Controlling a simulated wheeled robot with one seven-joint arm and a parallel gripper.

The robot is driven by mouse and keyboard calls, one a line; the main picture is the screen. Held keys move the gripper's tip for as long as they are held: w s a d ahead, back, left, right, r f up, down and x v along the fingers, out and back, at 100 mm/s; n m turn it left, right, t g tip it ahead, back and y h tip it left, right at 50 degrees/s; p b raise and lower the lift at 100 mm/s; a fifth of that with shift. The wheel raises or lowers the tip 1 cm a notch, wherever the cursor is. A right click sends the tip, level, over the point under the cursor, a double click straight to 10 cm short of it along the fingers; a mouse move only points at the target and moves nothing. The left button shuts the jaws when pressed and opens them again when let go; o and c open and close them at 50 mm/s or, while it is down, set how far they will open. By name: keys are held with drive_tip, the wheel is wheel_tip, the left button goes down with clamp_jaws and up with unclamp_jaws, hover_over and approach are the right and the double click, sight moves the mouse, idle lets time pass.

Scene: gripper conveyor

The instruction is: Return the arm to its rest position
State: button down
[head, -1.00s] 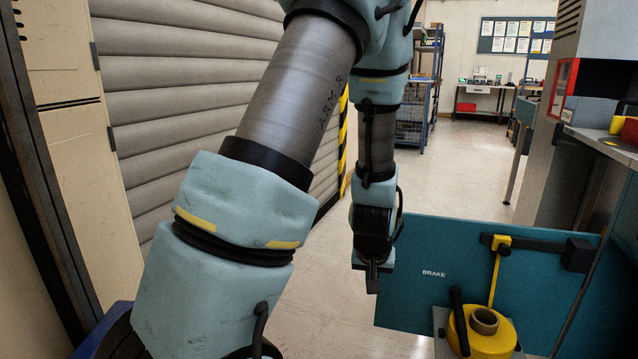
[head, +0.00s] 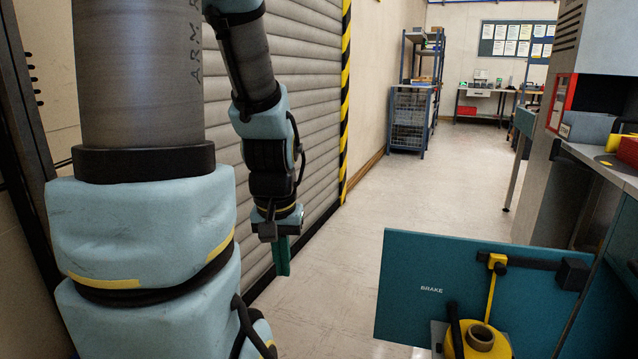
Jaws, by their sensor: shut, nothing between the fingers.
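My gripper (head: 283,270) hangs at the end of my pale blue and grey arm, left of the middle of the head view. Its fingers point down and look dark green, shut together with nothing between them. It is in front of the grey roller shutter in the picture, above the pale floor. It is well left of the teal panel marked BRAKE (head: 410,285) and apart from it. My upper arm fills the left side of the view and hides part of the shutter.
A yellow reel (head: 497,348) stands before the teal panel at lower right. A grey machine with a worktop (head: 600,165) is on the right. The roller shutter (head: 318,110) runs along the left. A blue shelf rack (head: 408,120) stands farther back. The floor (head: 430,190) between is clear.

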wheel_tip(320, 180, up, 24)
drive_tip(key=p, duration=2.2)
